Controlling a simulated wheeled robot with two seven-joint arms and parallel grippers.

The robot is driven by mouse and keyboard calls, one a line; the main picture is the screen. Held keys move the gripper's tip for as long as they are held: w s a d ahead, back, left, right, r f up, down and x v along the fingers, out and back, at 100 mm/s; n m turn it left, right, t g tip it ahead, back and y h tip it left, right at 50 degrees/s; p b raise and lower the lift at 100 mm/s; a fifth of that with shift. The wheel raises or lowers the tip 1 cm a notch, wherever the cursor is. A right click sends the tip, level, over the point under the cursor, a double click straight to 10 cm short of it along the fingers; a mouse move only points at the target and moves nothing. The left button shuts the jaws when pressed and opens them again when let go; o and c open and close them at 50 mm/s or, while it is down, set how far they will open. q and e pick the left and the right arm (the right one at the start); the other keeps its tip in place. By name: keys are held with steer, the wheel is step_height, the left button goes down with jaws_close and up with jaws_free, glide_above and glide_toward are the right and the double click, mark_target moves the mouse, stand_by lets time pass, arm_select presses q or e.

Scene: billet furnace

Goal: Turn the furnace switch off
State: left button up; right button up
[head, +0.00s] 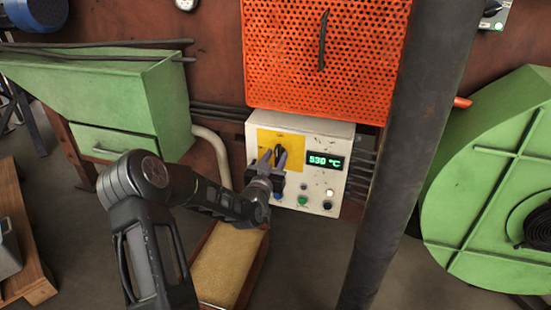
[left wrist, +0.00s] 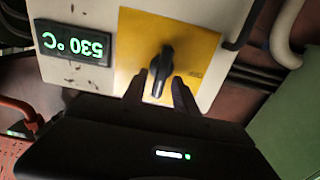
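The furnace switch is a black rotary knob (head: 278,153) on a yellow plate (head: 268,140) on the white control box (head: 337,187). In the left wrist view the knob (left wrist: 162,70) points roughly up and down in the picture on its yellow plate (left wrist: 195,50). My left gripper (head: 273,158) is in front of the plate. In the left wrist view its two fingers (left wrist: 159,92) are apart, one on each side of the knob's near end. I cannot tell whether they touch it. The display (head: 325,160) reads 530 °C. My right gripper is not in view.
Small buttons, including a green one (head: 303,201), sit low on the box. An orange perforated guard (head: 290,60) is above it. A dark vertical post (head: 405,150) stands right of the box. A wooden-edged tray (head: 232,262) lies below my left arm.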

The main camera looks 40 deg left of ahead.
arm_select(q)
jaws_close()
steer(key=shift+n+b, duration=0.3)
steer(key=shift+n, duration=0.1)
stand_by(0.4)
steer(key=n+b, duration=0.2)
steer(key=n, duration=0.3)
steer(key=n+b, duration=0.2)
steer(key=n, duration=0.4)
steer(key=a+f+n+b, duration=0.1)
steer(key=n+b, duration=0.2)
steer(key=n, duration=0.3)
steer(key=shift+s, duration=0.2)
stand_by(0.4)
steer(key=shift+o, duration=0.5)
jaws_free()
